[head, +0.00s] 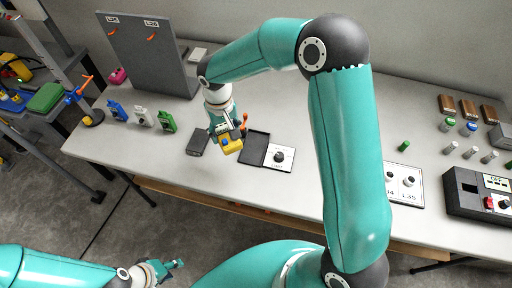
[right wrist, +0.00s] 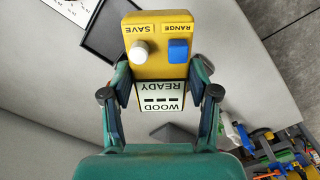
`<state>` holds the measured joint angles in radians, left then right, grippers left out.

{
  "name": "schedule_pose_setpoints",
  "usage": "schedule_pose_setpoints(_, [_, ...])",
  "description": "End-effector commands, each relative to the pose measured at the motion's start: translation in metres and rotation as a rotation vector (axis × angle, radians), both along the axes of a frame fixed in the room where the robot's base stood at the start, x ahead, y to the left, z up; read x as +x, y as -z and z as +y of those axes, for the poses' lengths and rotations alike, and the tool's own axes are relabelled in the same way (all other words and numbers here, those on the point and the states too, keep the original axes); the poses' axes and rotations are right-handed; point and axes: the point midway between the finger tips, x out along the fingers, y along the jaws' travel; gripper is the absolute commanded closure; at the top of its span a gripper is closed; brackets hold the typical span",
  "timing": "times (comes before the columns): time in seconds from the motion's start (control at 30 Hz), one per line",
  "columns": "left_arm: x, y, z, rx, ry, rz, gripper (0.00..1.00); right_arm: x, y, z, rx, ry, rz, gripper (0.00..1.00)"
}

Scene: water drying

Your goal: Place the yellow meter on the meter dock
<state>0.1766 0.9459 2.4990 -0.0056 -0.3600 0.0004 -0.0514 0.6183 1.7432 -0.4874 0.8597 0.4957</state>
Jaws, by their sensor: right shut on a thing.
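The yellow meter (head: 231,146) is held above the table in my right gripper (head: 226,135). In the right wrist view the meter (right wrist: 158,72) has a white knob, a blue button and a screen reading READY and WOOD. My right gripper (right wrist: 160,95) is shut on it, one finger at each side. A dark flat tray (head: 253,149) lies just right of the meter, beside a white panel with a black knob (head: 280,157). A dark grey block (head: 198,141) lies to the left. I cannot tell which is the meter dock. My left gripper (head: 168,267) is off the table's front; its jaw state is unclear.
Blue, white and green small devices (head: 142,117) stand at the table's left. A grey upright board (head: 150,60) stands behind them. Vials, wood blocks (head: 467,109) and a black instrument (head: 478,195) are at the right. My right arm hides the table's middle.

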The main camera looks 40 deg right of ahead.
Motion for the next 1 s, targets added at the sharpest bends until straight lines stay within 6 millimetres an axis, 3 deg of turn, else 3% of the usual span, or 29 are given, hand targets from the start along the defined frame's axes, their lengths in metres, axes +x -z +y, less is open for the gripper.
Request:
schedule_pose_setpoints(0.03, [0.0,0.021,0.0,0.0,0.0,0.001,0.6,0.007,0.006,-0.01,-0.005,0.06,-0.011,0.93])
schedule_pose_setpoints(0.3, [0.0,0.093,0.0,0.0,0.0,0.001,0.6,0.017,-0.024,-0.068,-0.01,0.487,-0.019,0.93])
schedule_pose_setpoints(0.43, [0.0,0.115,0.0,0.0,0.0,0.001,0.6,0.011,-0.042,-0.088,0.002,0.647,-0.014,0.93])
schedule_pose_setpoints(0.6, [0.0,0.126,0.0,0.0,0.0,0.0,0.6,0.003,-0.053,-0.098,0.012,0.746,-0.003,0.93])
schedule_pose_setpoints(0.77, [0.0,0.128,0.0,0.0,0.0,0.0,0.6,0.001,-0.031,-0.1,0.012,0.759,0.001,0.93])
schedule_pose_setpoints(1.0, [0.0,0.131,0.0,0.0,0.0,0.0,0.6,0.001,0.032,-0.099,0.01,0.755,0.004,0.93])
